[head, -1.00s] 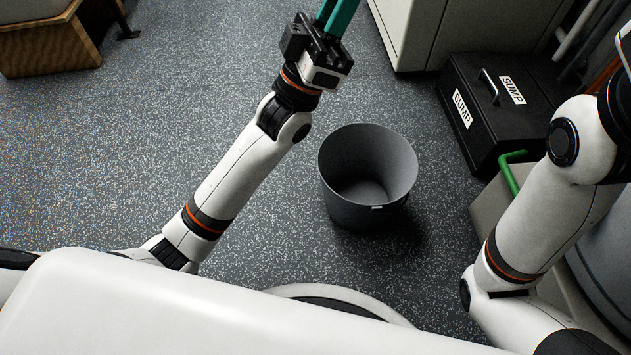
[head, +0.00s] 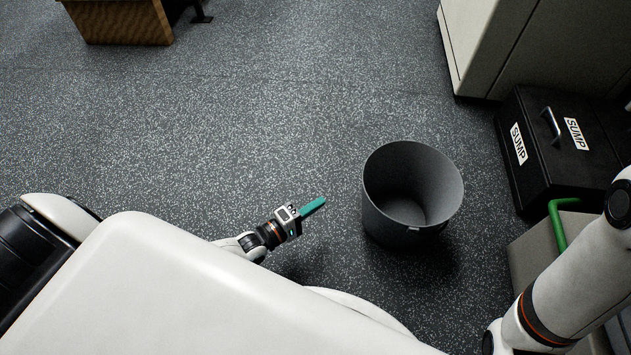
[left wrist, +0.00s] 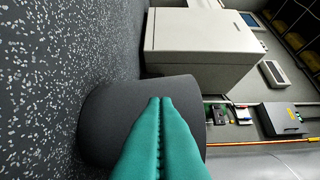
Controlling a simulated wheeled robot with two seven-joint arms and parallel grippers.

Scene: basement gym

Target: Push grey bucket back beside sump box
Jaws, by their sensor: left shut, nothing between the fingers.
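The grey bucket (head: 412,195) stands upright and empty on the speckled floor in the head view. The black sump box (head: 560,150), with a handle and white SUMP labels, sits to its right and farther back, with bare floor between them. My left gripper (head: 318,203) is low, just left of the bucket, its teal fingers shut and empty and pointing at the bucket's side. In the left wrist view the fingers (left wrist: 158,105) overlap the bucket's dark wall (left wrist: 105,115); whether they touch it I cannot tell. My right arm shows at the right edge, its gripper out of view.
A pale cabinet (head: 500,45) stands at the back right, behind the sump box. A beige block with a green pipe (head: 557,225) lies right of the bucket, in front of the box. A wooden piece (head: 125,22) is at the far left. The floor left and behind is clear.

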